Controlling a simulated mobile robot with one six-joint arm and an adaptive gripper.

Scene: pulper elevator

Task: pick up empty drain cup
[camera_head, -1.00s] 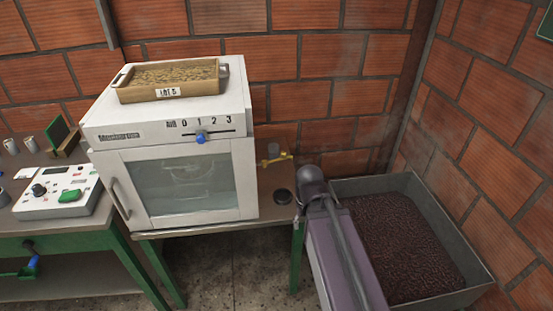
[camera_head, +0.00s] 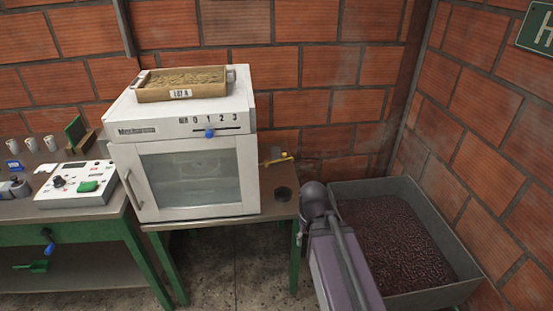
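A small dark round cup-like thing (camera_head: 283,193) stands near the front right corner of the brown table, right of the white oven. I cannot tell whether it is the drain cup or whether it is empty. A small grey cup-like shape (camera_head: 275,154) shows behind it by a yellow tap (camera_head: 279,159), partly unclear. Several pale cups (camera_head: 32,144) stand at the back of the green table at the left. No gripper fingers are visible. A purple and grey jointed body at the lower right may be part of my arm.
The white oven (camera_head: 190,160) fills most of the brown table and bears a wooden tray (camera_head: 165,96) of pale grains. A grey metal bin (camera_head: 440,290) of dark beans stands at the right by the brick wall. A control box (camera_head: 78,180) sits on the green table.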

